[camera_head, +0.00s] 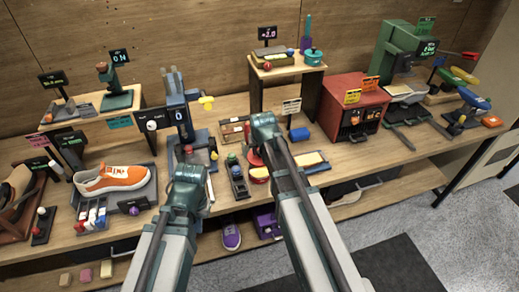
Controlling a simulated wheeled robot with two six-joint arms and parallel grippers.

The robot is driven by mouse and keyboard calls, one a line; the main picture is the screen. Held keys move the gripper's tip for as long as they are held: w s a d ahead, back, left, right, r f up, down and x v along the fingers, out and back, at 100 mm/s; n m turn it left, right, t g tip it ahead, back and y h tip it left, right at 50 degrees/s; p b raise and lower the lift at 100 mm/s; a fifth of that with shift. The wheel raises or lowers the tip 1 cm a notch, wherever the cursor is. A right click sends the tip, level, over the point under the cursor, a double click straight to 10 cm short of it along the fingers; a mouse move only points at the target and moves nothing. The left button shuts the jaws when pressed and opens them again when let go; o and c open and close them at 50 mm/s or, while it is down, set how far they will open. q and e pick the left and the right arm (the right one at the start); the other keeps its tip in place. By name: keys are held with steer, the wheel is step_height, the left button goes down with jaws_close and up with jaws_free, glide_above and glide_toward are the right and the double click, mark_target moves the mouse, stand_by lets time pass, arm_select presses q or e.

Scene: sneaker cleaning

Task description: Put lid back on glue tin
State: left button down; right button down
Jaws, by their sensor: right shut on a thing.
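The glue tin (259,177), small and round with red and yellow on it, stands near the front edge of the bench. A red round piece that looks like its lid (254,158) shows just above and behind the tin. My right gripper (257,149) is largely hidden by its own arm; it is shut on what looks like this lid, close to the tin. Whether lid and tin touch is not clear. My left gripper (208,193) hangs at the bench's front edge, left of the tin; its fingers are too hidden to judge.
A dark holder with small bottles (237,180) stands just left of the tin. A tray with a yellow pad (309,160) lies to the right. An orange sneaker (112,178) sits at the left, a red box machine (352,106) at the right. Bare wood lies right of the tray.

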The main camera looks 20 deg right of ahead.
mark_target(260, 159)
steer(key=shift+f+b, duration=2.9)
steer(key=shift+f, duration=0.15)
steer(key=shift+f, duration=0.15)
steer(key=shift+c, duration=0.4)
jaws_free()
steer(key=shift+r+p, duration=3.4)
steer(key=shift+r, duration=0.15)
steer(key=shift+c, duration=0.2)
